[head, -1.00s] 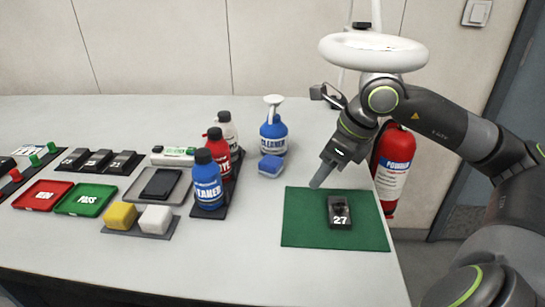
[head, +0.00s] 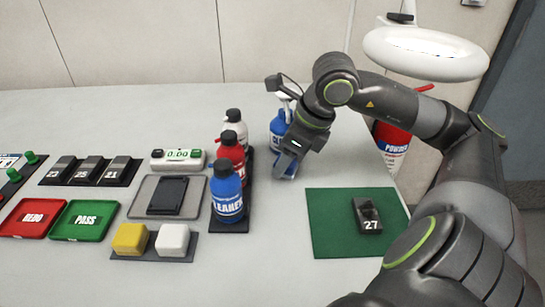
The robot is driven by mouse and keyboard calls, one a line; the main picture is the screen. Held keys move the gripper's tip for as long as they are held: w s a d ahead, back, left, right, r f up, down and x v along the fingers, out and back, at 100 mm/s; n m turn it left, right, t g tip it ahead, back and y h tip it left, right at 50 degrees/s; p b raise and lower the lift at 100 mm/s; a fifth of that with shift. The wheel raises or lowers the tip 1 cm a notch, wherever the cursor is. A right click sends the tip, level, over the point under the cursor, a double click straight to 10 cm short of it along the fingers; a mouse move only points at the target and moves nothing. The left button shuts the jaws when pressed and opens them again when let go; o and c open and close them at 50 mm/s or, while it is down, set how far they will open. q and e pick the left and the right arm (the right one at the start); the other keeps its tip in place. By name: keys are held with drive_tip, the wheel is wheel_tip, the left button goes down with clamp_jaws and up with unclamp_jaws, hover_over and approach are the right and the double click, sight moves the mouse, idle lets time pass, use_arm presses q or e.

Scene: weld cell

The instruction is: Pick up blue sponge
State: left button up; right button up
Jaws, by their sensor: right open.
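The blue sponge (head: 291,172) lies on the table in front of the blue spray bottle (head: 279,130). It is mostly hidden behind my right gripper (head: 283,170). My right gripper points down at the sponge and is open; whether its fingers touch the sponge cannot be told. My left gripper is not in view.
A row of bottles, the nearest a blue one (head: 227,193), stands left of my right gripper. A green mat (head: 325,225) with a black device (head: 367,214) lies to the right. Yellow (head: 130,238) and white (head: 173,239) blocks sit on a dark tray at the front left.

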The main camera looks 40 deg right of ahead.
drive_tip(key=shift+s+d+f, duration=0.2)
drive_tip(key=shift+s+d, duration=0.05)
drive_tip(key=shift+d, duration=0.05)
drive_tip(key=shift+a, duration=0.2)
drive_tip(key=c, duration=0.8)
drive_tip(key=shift+d+r, duration=0.1)
drive_tip(key=shift+r, duration=0.05)
